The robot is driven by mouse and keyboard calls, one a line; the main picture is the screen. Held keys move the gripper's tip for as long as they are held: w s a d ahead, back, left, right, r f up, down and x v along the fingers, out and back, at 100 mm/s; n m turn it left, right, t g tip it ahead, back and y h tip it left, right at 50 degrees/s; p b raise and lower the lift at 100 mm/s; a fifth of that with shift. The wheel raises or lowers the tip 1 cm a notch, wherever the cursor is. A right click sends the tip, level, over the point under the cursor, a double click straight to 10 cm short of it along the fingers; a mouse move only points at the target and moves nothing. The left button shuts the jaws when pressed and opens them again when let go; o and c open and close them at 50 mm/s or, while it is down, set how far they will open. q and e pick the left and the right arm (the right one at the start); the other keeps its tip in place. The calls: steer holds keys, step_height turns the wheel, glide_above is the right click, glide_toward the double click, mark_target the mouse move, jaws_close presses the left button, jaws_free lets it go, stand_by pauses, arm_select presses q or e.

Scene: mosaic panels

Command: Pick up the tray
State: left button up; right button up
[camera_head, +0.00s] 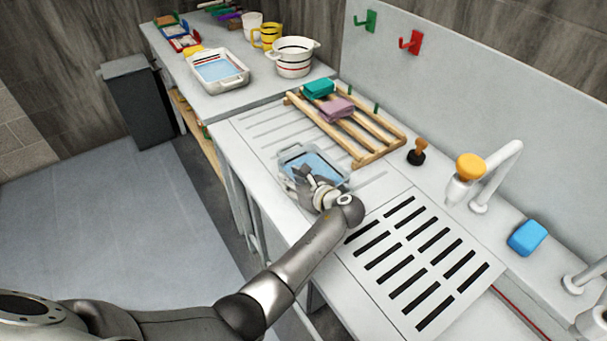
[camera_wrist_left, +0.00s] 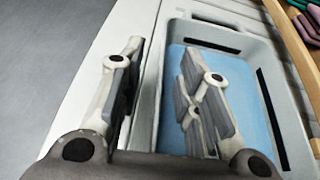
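A light grey tray (camera_head: 298,148) with a pale blue floor sits on the ribbed draining area of the white counter. My left gripper (camera_head: 311,180) is over the tray's near left side, and its arm hides part of the tray. In the left wrist view the tray (camera_wrist_left: 262,48) fills the right half. The left gripper (camera_wrist_left: 165,90) is open there, one finger outside the tray's left wall and the other inside over the blue floor. The wall lies between the fingers; I cannot tell whether they touch it. My right gripper is not in view.
A wooden rack (camera_head: 372,128) with green and purple cloths stands just behind the tray. A second white tray (camera_head: 240,80) and a striped pot (camera_head: 294,58) stand on the far counter.

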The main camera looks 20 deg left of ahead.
arm_select(q)
steer(key=shift+s+d+r, duration=0.2)
steer(key=shift+d, duration=0.1)
steer(key=shift+s+d+r, duration=0.2)
steer(key=shift+d, duration=0.2)
steer(key=c, duration=0.6)
steer(key=shift+w+a+f, duration=0.1)
steer(key=shift+a, duration=0.05)
jaws_close()
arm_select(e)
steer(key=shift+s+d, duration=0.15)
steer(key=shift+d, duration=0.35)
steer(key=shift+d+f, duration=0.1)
